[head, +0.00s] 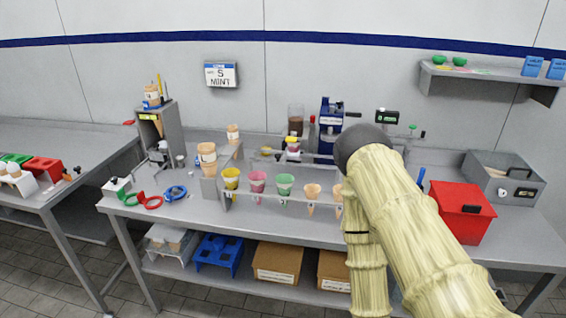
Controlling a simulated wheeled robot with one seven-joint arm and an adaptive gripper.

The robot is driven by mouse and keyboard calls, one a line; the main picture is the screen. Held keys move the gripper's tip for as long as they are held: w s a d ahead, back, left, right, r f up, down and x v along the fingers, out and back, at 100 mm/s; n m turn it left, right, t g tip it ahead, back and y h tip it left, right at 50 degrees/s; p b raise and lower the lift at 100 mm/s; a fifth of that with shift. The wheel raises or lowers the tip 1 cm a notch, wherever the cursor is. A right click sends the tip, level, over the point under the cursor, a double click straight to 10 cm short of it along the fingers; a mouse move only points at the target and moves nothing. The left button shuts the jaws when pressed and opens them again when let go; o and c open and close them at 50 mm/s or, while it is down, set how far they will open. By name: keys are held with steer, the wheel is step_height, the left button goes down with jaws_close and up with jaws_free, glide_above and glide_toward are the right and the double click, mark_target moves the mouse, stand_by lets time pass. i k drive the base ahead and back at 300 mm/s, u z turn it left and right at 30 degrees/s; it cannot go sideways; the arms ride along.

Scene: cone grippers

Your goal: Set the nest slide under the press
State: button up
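A blue upright device with a dark lever, which looks like the press (327,117), stands at the back of the middle bench. A low grey rail assembly (318,158) runs in front of it. A small holder with pink and yellow parts (293,146), possibly the nest slide, sits on the rail to the left of the press. My pale yellow arm, with a dark round joint, covers the rail's right side. My gripper is hidden behind the arm, so its fingers do not show.
A rack (262,199) holds several cones and coloured cups in front of the rail. A red bin (461,212) and a grey box (505,178) stand at the right. The bench's front strip is mostly clear.

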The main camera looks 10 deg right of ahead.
mark_target(281, 160)
steer(key=z, duration=0.75)
steer(key=i, duration=0.95)
steer(key=u, duration=0.05)
